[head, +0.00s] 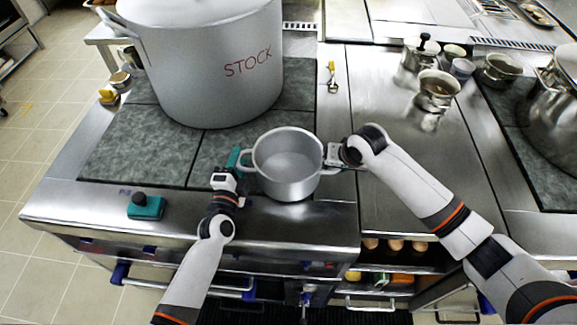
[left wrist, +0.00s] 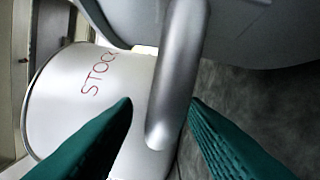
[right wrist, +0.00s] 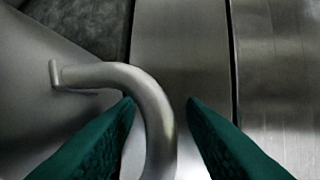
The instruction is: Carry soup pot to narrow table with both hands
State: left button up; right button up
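The soup pot (head: 288,178) is a small grey metal pot with two side handles, upright near the front edge of the stove, and it looks empty. My left gripper (head: 238,160) is at its left handle. In the left wrist view the open green fingers stand on either side of the handle (left wrist: 178,75), with gaps showing. My right gripper (head: 331,156) is at the right handle. In the right wrist view its open fingers stand on either side of the curved handle (right wrist: 150,95). I see no narrow table that I can be sure of.
A large pot marked STOCK (head: 215,60) stands just behind the soup pot. A green block with a dark knob (head: 146,206) lies at the front left. Small metal pots (head: 437,88) stand at the back right, and a big shiny pot (head: 552,115) stands far right.

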pick_arm(q)
grip_shut()
pick_arm(e)
grip_shut()
pick_arm(q)
jog(key=shift+r, duration=0.1)
pick_arm(e)
jog(key=shift+r, duration=0.1)
